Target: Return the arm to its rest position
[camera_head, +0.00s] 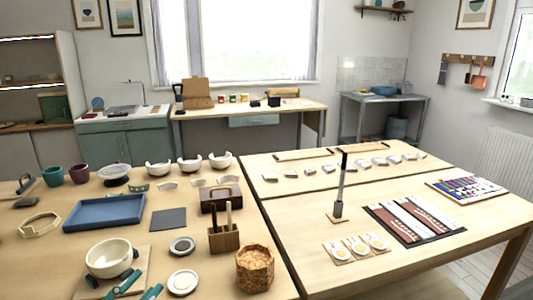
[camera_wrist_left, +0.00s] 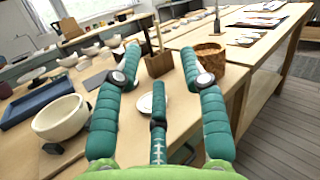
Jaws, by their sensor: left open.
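My left gripper (camera_head: 137,286) shows at the bottom edge of the head view, just in front of the cream bowl (camera_head: 109,258). In the left wrist view its green, ribbed fingers (camera_wrist_left: 160,72) are spread apart with nothing between them. The bowl also shows in the left wrist view (camera_wrist_left: 60,118), to the left of the fingers and apart from them. It stands upright on a light board (camera_head: 143,262), with dark pads at its sides. My right gripper is in neither view.
A blue tray (camera_head: 104,212) lies behind the bowl. The table is crowded. A second table (camera_head: 300,208) adjoins on the right.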

